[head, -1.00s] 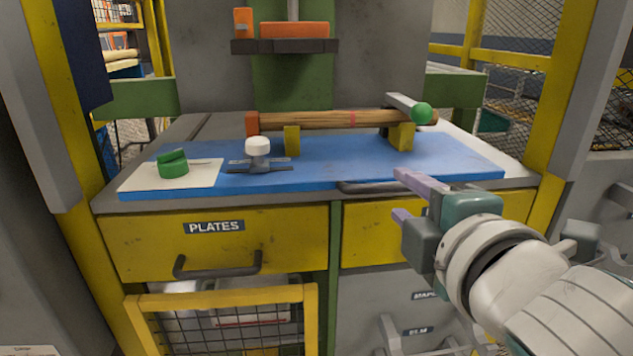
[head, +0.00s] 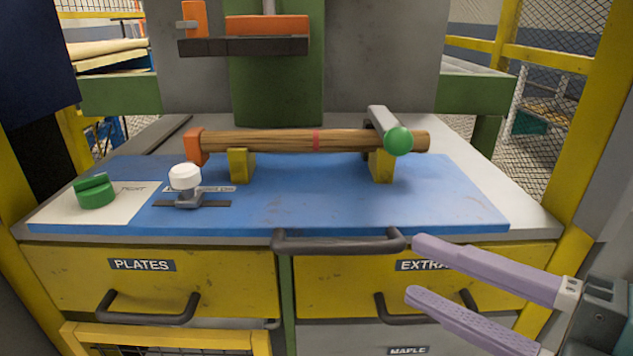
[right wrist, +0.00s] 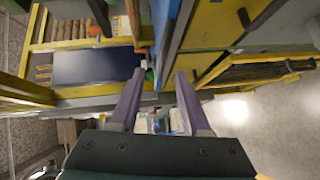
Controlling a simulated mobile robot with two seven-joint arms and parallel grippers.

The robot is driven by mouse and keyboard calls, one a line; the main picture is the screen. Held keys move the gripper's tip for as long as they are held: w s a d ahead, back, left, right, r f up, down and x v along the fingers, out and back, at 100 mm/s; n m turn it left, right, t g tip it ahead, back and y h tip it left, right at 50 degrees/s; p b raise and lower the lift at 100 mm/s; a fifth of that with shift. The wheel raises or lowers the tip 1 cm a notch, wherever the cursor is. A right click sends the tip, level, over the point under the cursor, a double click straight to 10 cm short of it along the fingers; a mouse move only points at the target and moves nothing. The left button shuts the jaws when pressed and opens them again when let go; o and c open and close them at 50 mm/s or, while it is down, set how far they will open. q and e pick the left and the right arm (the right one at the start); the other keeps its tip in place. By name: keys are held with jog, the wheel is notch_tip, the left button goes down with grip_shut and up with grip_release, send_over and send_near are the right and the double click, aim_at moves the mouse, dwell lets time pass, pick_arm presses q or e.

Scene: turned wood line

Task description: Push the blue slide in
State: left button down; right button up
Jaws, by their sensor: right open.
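The blue slide (head: 300,205) is a flat blue board on the grey bench top, with a dark bar handle (head: 338,242) at its front edge. On it, a wooden rod with a red band (head: 275,141) lies across two yellow supports. My right gripper (head: 415,267) is open and empty, its two lilac fingers pointing left. It is in front of the yellow drawers, just right of and a little below the handle in the picture, apparently not touching it. The open fingers also show in the right wrist view (right wrist: 158,82). My left gripper is not in view.
A green clamp (head: 96,195) on a white card and a white-knobbed fixture (head: 186,180) sit on the board's left. A green ball-ended lever (head: 397,141) is at the rod's right. Drawers with handles (head: 150,305) are below; yellow posts (head: 590,130) flank the bench.

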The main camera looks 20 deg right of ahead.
aim_at(348, 251)
jog(key=shift+y, duration=0.4)
jog(key=x, duration=0.9)
jog(key=shift+a+f, duration=0.3)
jog(key=shift+a, duration=0.2)
grip_shut()
dwell(0.6)
